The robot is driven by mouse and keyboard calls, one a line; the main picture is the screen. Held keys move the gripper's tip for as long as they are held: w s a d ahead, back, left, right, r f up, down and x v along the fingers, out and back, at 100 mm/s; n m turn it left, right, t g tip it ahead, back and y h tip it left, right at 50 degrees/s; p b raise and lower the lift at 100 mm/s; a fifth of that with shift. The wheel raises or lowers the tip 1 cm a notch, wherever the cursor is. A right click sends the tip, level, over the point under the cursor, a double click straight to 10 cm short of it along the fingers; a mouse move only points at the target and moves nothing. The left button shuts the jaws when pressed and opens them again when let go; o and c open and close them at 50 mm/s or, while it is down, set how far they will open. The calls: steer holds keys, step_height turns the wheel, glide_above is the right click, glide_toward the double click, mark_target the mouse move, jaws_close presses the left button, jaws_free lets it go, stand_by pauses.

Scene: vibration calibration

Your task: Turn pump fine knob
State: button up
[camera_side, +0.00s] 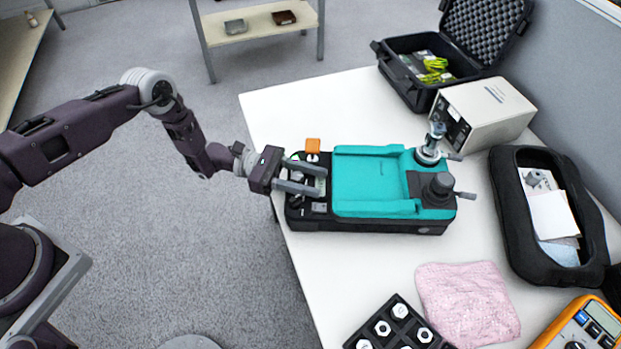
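The pump (375,180) is a teal-topped device with a black base, lying on the white table. A dark round knob (438,187) with a side lever stands at its right end. A silver fitting (431,150) stands at its upper right corner. My gripper (323,182) reaches in from the left over the pump's left end panel. Its two grey fingers are apart, with part of the panel visible between them. I see nothing held. A small dark knob (296,202) shows beside the lower finger. I cannot tell which knob is the fine one, or whether the fingers touch the panel.
A white box (490,110), an open black case (400,75) and a black pouch (505,205) stand behind and right. A pink cloth (465,300), black rack (370,325) and orange meter (555,340) lie in front.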

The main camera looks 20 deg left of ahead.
jaws_close()
steer(key=shift+t, duration=0.3)
steer(key=n+t, duration=0.1)
steer(key=t, duration=0.1)
steer(key=w+n+t+y, duration=0.1)
steer(key=n+t, duration=0.1)
steer(key=shift+a+n, duration=0.15)
steer(key=shift+n, duration=0.15)
steer(key=shift+w+a+n+t+y, duration=0.1)
steer(key=shift+w+n+t+y, duration=0.05)
steer(key=shift+n+t+y, duration=0.65)
steer(key=shift+w+a+n+t+y, duration=0.15)
steer(key=shift+n+t+y, duration=0.3)
steer(key=shift+t, duration=0.65)
steer(key=shift+t+y, duration=0.25)
steer(key=shift+t, duration=0.05)
steer(key=shift+o, duration=1.6)
jaws_free()
